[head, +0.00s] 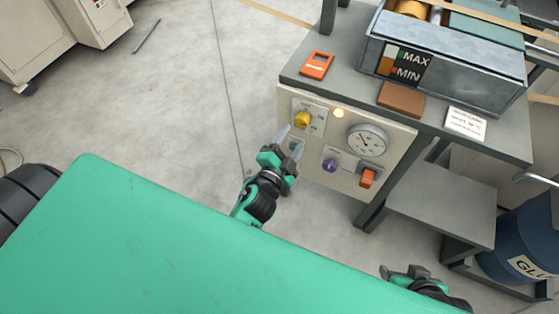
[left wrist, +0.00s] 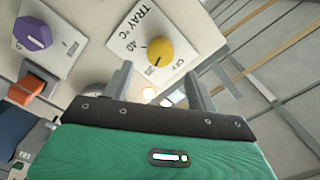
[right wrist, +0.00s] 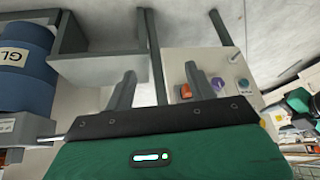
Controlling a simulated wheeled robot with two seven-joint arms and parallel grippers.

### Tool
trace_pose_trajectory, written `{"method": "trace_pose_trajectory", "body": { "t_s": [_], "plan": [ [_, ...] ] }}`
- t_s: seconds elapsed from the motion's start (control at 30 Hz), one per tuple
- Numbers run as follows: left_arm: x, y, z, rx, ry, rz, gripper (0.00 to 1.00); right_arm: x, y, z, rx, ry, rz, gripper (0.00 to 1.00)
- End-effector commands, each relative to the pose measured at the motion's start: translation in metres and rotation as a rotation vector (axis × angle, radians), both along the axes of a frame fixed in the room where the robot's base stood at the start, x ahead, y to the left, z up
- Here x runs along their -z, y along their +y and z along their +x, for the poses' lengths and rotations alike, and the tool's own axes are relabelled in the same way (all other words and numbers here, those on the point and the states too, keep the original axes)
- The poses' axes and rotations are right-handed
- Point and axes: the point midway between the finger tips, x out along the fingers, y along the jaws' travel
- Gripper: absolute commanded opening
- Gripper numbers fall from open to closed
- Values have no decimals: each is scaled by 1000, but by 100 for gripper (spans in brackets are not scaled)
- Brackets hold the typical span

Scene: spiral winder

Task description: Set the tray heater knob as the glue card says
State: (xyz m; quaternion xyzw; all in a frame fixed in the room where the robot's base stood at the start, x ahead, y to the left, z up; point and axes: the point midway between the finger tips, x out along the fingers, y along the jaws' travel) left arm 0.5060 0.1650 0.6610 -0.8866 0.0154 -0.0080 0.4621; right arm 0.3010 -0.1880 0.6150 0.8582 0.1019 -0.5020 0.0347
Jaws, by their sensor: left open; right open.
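The yellow tray heater knob (head: 302,119) is at the upper left of the pale control panel. In the left wrist view the knob (left wrist: 160,51) sits on a white plate marked "TRAY °C", with 40 and OFF legible. A dark mark shows on the knob near its lower left edge. My left gripper (head: 288,146) is open just in front of the panel, near the knob; its fingers (left wrist: 158,84) are apart and empty. The glue card (head: 465,122) lies on the bench's right end, its small print unreadable. My right gripper (head: 405,271) is open and empty, away from the panel.
The panel also has a purple knob (head: 330,165), an orange switch (head: 367,179), a gauge (head: 367,140) and a lit lamp (head: 338,113). A metal tray (head: 456,72), an orange device (head: 317,64) and a brown block (head: 401,98) stand above. A blue drum (head: 520,235) is at right.

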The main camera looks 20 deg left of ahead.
Motion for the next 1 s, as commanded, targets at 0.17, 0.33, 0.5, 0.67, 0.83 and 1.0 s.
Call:
{"method": "trace_pose_trajectory", "body": {
  "t_s": [0.17, 0.33, 0.5, 0.67, 0.83, 1.0],
  "plan": [
    [2, 1, -31, -2, 3, -3, 59, 3, 4, 3, -5, -22, 11, 56],
    [1, 2, -54, -2, 3, -2, 59, 4, 8, 6, -10, -47, 21, 56],
    [0, 2, -68, -1, 1, -1, 59, 3, 12, 8, -17, -66, 31, 56],
    [0, 3, -73, -1, 1, -1, 59, 3, 14, 7, -21, -69, 35, 56],
    [0, 3, -73, 0, 0, 0, 59, 4, 14, 7, -22, -69, 35, 56],
    [0, 3, -73, 0, 0, -1, 59, 4, 13, 7, -20, -68, 33, 56]
  ]
}}
